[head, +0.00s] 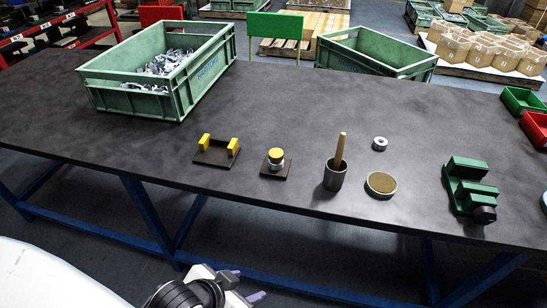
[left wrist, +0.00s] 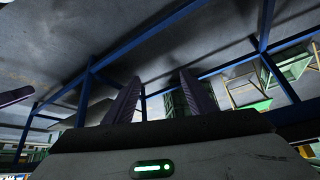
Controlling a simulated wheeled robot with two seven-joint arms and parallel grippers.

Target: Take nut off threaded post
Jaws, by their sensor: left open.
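A small dark square base (head: 284,176) stands near the table's front edge in the head view. A short upright piece on it has a silvery, nut-like ring (head: 276,164) and a round yellow top (head: 276,154). Any thread is too small to make out. My left gripper (head: 243,284) is open and empty, in front of the table and below its edge. Its two purple fingers (left wrist: 160,98) stand apart in the left wrist view, with the table's underside beyond. A purple tip at that view's left edge looks like part of my right gripper (left wrist: 14,96).
A plate with two yellow blocks (head: 216,156) stands left of the base. To its right are a dark cup (head: 334,178) with a wooden stick, a loose silver ring (head: 380,143), a round dish (head: 381,184) and a green fixture (head: 468,185). A green crate (head: 150,98) holds metal parts.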

